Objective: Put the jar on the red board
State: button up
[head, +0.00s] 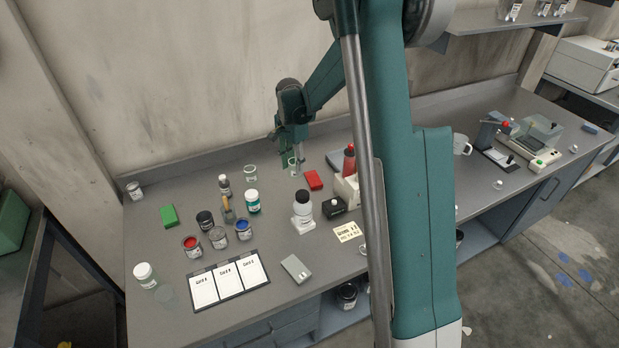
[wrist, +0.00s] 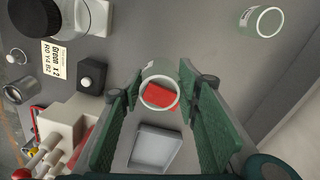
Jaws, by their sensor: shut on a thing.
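My gripper (head: 297,157) is shut on a clear glass jar (head: 292,164), held at the back of the bench. In the wrist view the jar (wrist: 158,68) sits between the two green fingers (wrist: 161,84). The red board (head: 313,180) is a small flat red block on the bench, just right and in front of the jar in the head view. In the wrist view the red board (wrist: 160,95) shows through the glass. The gap under the jar is hard to judge.
A second clear glass (head: 250,172) stands left of my gripper. A green block (head: 169,216), paint pots and white cards (head: 228,281) lie further left.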

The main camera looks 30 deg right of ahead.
jog(key=w+d+r+n+p, duration=0.1)
jog(key=w+d, duration=0.2)
jog(key=d, duration=0.6)
jog(key=shift+w+d+r, duration=0.2)
jog(key=shift+w+d, duration=0.15)
jog(key=shift+d, duration=0.05)
send_near(313, 179)
jog(key=shift+f, duration=0.15)
jog(key=shift+f, duration=0.1)
jog(key=shift+a+f, duration=0.1)
jog(key=shift+f, duration=1.65)
jog(key=shift+f, duration=0.15)
jog(key=o, duration=0.8)
